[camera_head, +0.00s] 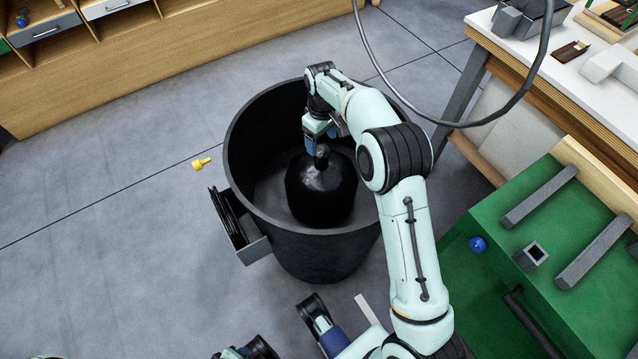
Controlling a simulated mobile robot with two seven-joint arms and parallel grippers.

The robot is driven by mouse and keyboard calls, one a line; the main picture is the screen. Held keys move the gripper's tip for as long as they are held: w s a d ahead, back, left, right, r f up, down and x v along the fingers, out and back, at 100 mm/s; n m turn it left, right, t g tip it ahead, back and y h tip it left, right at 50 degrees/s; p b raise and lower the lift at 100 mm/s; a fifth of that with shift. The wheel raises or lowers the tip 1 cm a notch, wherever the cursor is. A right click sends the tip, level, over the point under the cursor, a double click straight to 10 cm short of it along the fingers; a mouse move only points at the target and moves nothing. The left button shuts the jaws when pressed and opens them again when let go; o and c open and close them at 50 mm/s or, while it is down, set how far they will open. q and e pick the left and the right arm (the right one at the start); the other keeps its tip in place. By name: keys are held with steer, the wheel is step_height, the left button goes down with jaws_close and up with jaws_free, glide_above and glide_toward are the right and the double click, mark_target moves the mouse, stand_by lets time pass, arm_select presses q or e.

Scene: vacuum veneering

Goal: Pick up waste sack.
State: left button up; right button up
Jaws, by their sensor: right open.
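The waste sack (320,190) is a shiny black, rounded bag with a knotted neck on top. It stands upright inside a large dark round bin (310,255), near the bin's right side. My right gripper (322,148) reaches down into the bin and is open, right at the sack's neck. Whether its fingers touch the neck is hard to tell. My right arm covers part of the bin's right rim. Parts of my own body show at the bottom edge, but I cannot make out my left gripper there.
A side holder (258,250) with dark flat items hangs on the bin's left side. A yellow object (201,163) lies on the grey floor. A green bench (500,290) stands at right, a white-topped table (560,85) behind it. A loose cable hangs at upper right.

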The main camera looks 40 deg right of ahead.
mark_target(321, 151)
step_height(321, 151, down, 4)
steer(key=shift+f+b, duration=0.1)
steer(key=shift+b, duration=0.25)
step_height(321, 151, down, 5)
steer(key=shift+w+f+b, duration=0.1)
steer(key=shift+b, duration=0.6)
jaws_close()
arm_select(q)
steer(key=shift+t+y, duration=0.3)
steer(key=shift+t, duration=0.3)
steer(key=w+f, duration=0.1)
steer(key=w+a+f, duration=0.1)
steer(key=w+a, duration=0.1)
steer(key=shift+w+f, duration=0.4)
arm_select(e)
steer(key=shift+d, duration=0.1)
